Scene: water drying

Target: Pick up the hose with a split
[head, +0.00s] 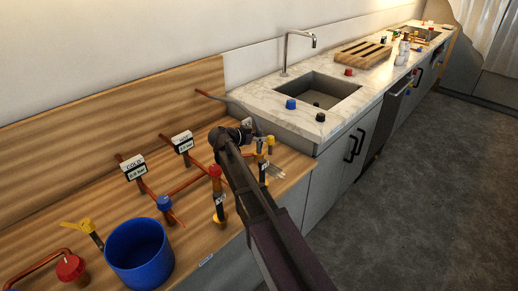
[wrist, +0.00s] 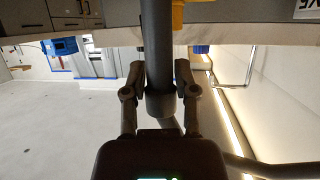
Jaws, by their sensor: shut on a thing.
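In the wrist view my gripper (wrist: 160,68) has its two fingers on either side of a dark grey tube, the hose (wrist: 157,40), and is shut on it. The hose runs from the top edge down between the fingers, and its rounded end shows below them. I cannot make out a split on it. In the head view my arm reaches over the wooden counter, and its dark end (head: 232,136) is near the counter's right end by the sink. My arm hides most of what is held there.
On the wooden counter (head: 105,208) stand a blue bucket (head: 138,252), copper pipes, red, blue and yellow valves (head: 165,203), and two labelled signs (head: 133,168). A marble counter with a sink (head: 318,92), faucet (head: 285,55) and wooden rack (head: 362,53) lies beyond. The floor at right is clear.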

